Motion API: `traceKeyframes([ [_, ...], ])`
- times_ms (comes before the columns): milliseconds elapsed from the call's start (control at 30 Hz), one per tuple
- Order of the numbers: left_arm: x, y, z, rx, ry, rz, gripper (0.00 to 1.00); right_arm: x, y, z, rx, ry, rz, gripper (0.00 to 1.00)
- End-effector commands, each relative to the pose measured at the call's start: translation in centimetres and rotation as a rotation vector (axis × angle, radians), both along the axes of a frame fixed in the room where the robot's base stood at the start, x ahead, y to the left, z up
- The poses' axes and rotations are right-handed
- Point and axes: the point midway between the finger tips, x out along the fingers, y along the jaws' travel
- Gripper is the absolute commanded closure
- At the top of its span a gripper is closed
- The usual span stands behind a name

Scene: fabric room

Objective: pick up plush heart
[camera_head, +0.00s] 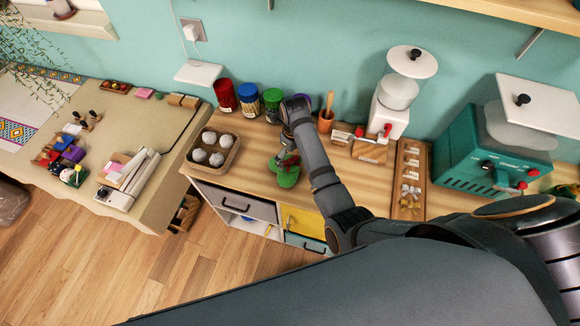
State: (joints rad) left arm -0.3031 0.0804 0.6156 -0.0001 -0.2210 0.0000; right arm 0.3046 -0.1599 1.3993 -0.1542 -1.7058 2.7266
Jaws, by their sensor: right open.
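A small red thing (289,161), which may be the plush heart, shows at the near part of the wooden counter. It is small and partly hidden, so its shape is unclear. It lies at or over a green, rounded-lobed piece (287,178). My right gripper (284,157) points down right at the red thing, with its jaws open. I cannot tell whether the fingers touch it. My right forearm covers the counter to the right of it. My left gripper is not in view.
An egg-carton-like tray (234,157) with several whitish balls stands left of the gripper. Red (225,95), blue (248,99) and green (272,104) jars stand behind, with an orange pot (326,121). A wooden tray (409,180) and green machine (485,155) are farther right.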

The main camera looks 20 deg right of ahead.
Motion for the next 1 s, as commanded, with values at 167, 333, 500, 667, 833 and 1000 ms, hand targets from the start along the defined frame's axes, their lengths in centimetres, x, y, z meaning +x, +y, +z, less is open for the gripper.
traceKeyframes([
  [167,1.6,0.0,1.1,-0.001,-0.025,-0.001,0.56,0.5,-0.2,-2.0,0.000,0.003,0.000,0.00],
  [333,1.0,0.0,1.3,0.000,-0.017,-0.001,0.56,0.6,-0.3,-4.6,-0.001,0.002,0.001,0.00],
  [500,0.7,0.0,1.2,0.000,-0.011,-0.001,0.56,0.7,-0.2,-5.1,0.000,-0.001,0.000,0.00],
  [667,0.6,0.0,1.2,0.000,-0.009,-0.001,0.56,0.6,-0.2,-5.1,0.000,0.000,0.000,0.07],
  [833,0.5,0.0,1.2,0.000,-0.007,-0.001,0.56,0.6,-0.2,-5.1,0.000,0.000,0.000,0.30],
  [1000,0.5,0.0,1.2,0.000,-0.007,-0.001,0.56,0.6,-0.2,-5.1,0.001,0.000,0.000,0.31],
])
